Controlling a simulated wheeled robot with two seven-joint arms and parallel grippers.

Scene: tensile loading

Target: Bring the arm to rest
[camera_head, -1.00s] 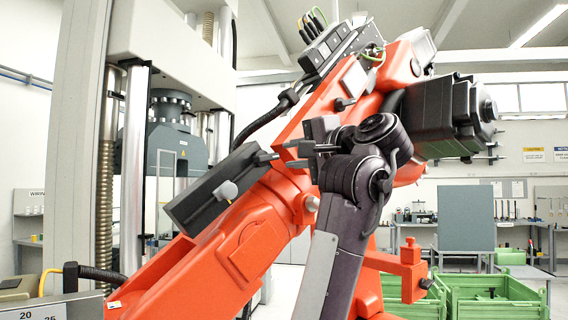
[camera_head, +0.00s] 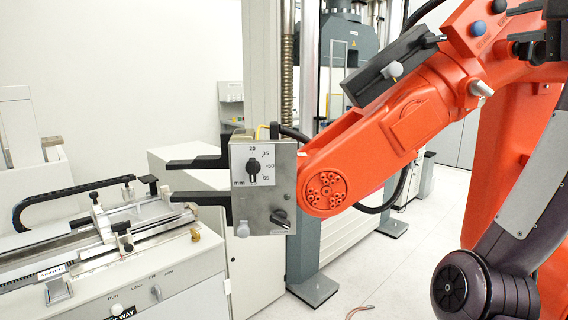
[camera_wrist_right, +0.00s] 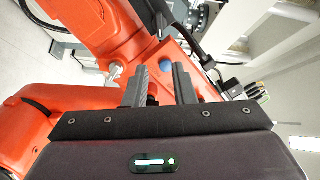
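The orange robot arm (camera_head: 415,115) reaches from the upper right to the middle of the head view. At its end is a grey box (camera_head: 265,215) with a dial and two black jaws pointing left, spread apart. A black block (camera_head: 395,66) with a pale knob sits along its upper side. My right gripper (camera_head: 514,26) is at the upper right edge, near the arm's blue knob (camera_head: 477,29). In the right wrist view my gripper (camera_wrist_right: 160,84) is open, with a gap between its fingers and the blue knob (camera_wrist_right: 168,62) beyond it. My left gripper is not in view.
A bench with a rail slide (camera_head: 100,240) and a black cable chain (camera_head: 75,198) stands at the left. The tensile machine's column (camera_head: 262,60) rises behind the orange arm. Pale floor (camera_head: 385,265) is open at the lower middle, with a thin red cable on it.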

